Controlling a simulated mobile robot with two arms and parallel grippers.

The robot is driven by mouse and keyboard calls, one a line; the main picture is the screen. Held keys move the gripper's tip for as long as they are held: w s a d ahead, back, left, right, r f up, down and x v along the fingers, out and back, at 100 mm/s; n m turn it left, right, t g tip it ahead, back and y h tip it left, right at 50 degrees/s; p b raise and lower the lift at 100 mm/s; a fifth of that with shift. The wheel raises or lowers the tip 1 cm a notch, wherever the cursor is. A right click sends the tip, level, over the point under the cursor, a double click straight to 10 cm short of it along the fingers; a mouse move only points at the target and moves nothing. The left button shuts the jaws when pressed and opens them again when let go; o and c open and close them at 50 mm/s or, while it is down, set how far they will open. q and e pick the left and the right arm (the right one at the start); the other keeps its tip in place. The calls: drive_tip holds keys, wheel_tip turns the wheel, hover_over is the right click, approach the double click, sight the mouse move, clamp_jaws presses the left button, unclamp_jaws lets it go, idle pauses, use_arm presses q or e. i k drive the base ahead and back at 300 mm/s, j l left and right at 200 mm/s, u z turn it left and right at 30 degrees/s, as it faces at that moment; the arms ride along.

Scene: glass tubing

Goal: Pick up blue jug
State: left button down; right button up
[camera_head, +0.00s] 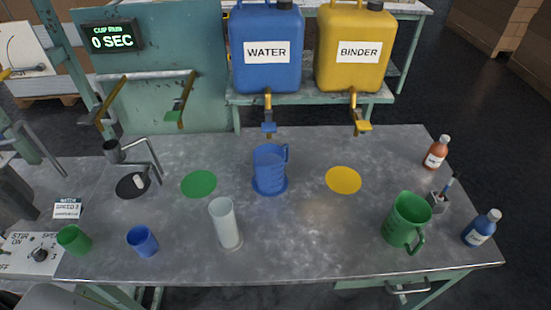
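The blue jug (269,168) stands upright near the back middle of the grey table (310,255). It is on a blue round mat (284,187), below the blue tap (269,127) of the tank labelled WATER (266,75). Its handle is at its upper right. Neither of my grippers shows in the head view, and nothing is seen holding the jug.
A clear cylinder (226,228) stands in front left of the jug. A green jug (406,222) and a blue bottle (482,228) stand at the right, with an orange bottle (437,152) behind. Small green (74,240) and blue (143,241) cups are at left. Green (199,184) and yellow (343,180) mats are bare.

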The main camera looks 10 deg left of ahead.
sight(270, 161)
drive_tip(key=k+l+u, duration=0.1)
drive_tip(key=l+u, duration=0.25)
drive_tip(key=k+l+u, duration=0.1)
drive_tip(key=u, duration=0.25)
drive_tip(key=k+l+u, duration=0.15)
drive_tip(key=u, duration=0.25)
drive_tip(key=l, duration=0.1)
